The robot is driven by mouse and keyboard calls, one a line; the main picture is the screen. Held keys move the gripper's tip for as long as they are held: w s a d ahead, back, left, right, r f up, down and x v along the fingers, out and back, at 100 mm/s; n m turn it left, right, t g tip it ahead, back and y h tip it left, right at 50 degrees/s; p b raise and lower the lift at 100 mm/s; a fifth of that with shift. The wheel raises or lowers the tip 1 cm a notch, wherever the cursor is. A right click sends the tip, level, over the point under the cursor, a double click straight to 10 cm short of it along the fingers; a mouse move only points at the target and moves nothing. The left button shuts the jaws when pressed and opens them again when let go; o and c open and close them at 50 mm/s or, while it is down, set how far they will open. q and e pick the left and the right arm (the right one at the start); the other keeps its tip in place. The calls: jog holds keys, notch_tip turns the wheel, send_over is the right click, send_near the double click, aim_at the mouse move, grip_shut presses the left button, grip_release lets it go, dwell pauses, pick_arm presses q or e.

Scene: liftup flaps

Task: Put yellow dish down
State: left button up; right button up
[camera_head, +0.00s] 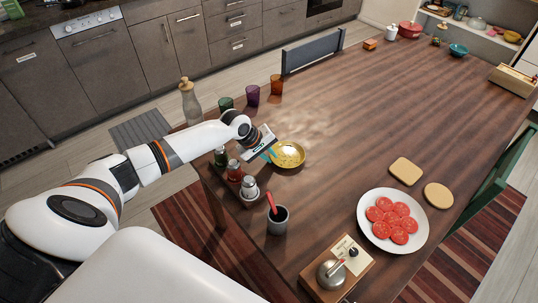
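The yellow dish (289,154) is a round, shallow bowl near the left side of the wooden table, upright and level. My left gripper (271,153) is at the dish's left rim, its teal fingertips meeting or overlapping the rim. The fingers are too small to show whether they are closed on it. I cannot tell whether the dish rests on the table or hangs just above it. My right gripper is not in view.
Condiment bottles (234,171) and a grey cup (278,219) stand near the dish. Coloured glasses (252,95) stand behind my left arm. A white plate of tomato slices (374,236) is at right. The table's middle (360,120) is clear.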

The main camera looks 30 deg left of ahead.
pick_arm(q)
jog(key=v, duration=1.2)
jog(key=shift+w, duration=0.1)
